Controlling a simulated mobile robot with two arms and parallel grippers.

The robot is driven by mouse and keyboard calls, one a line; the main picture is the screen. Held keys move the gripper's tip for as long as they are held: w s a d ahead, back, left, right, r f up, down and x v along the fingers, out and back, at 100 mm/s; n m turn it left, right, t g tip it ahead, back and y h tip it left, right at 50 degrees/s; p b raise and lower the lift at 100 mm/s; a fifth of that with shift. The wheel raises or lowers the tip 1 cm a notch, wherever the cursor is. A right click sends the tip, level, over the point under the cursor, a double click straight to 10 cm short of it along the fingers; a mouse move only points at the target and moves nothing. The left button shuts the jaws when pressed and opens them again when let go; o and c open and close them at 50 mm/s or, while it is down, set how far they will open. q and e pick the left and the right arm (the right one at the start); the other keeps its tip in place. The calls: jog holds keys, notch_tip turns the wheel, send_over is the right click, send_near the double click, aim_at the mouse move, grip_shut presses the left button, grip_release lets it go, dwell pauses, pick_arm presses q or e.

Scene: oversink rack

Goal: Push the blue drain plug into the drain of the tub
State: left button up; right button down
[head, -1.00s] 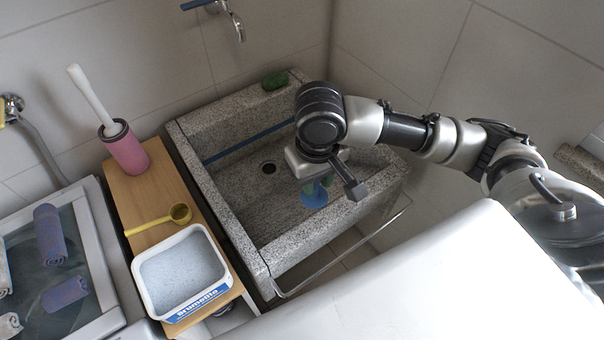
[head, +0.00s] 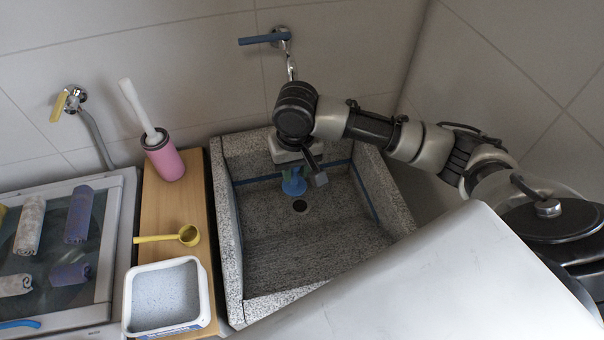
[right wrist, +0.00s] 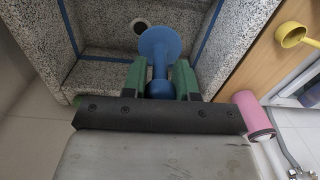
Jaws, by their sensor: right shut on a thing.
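The blue drain plug (head: 294,184) is in my right gripper (head: 294,172), above the tub floor just behind the drain (head: 301,206) in the head view. The drain is a dark round hole in the grey stone tub (head: 322,243). In the right wrist view the green fingers are shut on the knob of the plug (right wrist: 160,43), with its wide disc pointing away from the gripper. The drain (right wrist: 139,25) shows just past the disc's edge, partly covered by it. The disc and the hole are apart. My left gripper is not in view.
A tap (head: 285,45) is on the wall behind the tub. A wooden board (head: 175,222) left of the tub bears a pink brush holder (head: 165,160), a yellow scoop (head: 187,236) and a white tub of powder (head: 127,300). The tub floor is otherwise clear.

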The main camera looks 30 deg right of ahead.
jog(key=w+d+f+m+p, duration=0.2)
jog(key=w+d+m+p, duration=0.2)
jog(key=w+d+p, duration=0.35)
notch_tip(320, 180, down, 24)
jog(key=w+a+b, duration=0.1)
jog(key=b, duration=2.1)
jog(key=shift+w+a+r, duration=0.25)
jog(key=shift+w+a, duration=0.05)
jog(key=shift+p, duration=0.95)
dwell(0.6)
jog(key=shift+f, duration=0.95)
dwell(1.2)
